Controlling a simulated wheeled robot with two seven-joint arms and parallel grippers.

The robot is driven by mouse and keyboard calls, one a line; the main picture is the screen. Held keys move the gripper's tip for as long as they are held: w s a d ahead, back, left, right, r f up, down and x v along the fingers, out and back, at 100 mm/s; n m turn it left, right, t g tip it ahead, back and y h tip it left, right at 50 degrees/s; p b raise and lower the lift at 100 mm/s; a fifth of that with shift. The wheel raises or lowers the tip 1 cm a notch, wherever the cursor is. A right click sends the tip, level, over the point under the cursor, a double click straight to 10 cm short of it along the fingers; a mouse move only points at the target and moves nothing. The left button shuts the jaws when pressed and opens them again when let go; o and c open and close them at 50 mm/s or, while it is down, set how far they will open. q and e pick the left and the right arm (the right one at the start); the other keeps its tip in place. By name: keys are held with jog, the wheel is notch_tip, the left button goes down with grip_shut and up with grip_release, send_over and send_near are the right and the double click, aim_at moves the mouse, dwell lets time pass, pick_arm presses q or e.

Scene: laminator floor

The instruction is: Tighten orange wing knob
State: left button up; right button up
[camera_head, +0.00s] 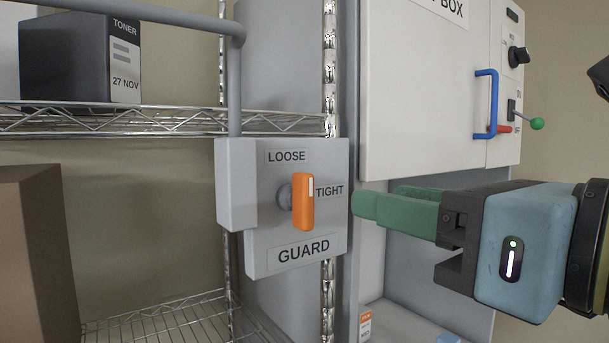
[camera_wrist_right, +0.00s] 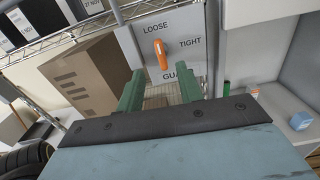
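The orange wing knob (camera_head: 303,202) sits on the grey GUARD plate (camera_head: 262,232), with a LOOSE label above it and a TIGHT label to its right. Its wing stands upright, and a white mark at its top end lies on the LOOSE side. It also shows in the right wrist view (camera_wrist_right: 161,54), beyond the fingers. My right gripper (camera_head: 372,204) has green fingers and points left at the plate, a little right of the knob and apart from it. In the right wrist view its fingers (camera_wrist_right: 160,92) are spread with nothing between them. My left gripper is not in view.
A wire shelf (camera_head: 160,122) holds a TONER box (camera_head: 75,58) at the upper left. A cardboard box (camera_head: 30,250) stands lower left. A white cabinet (camera_head: 425,95) with a blue handle (camera_head: 487,103) and a green-tipped lever (camera_head: 537,123) is above my right gripper.

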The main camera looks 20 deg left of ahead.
aim_at(311, 186)
jog(key=p+x, duration=1)
jog(key=x, duration=0.3)
jog(key=shift+s+f, duration=0.1)
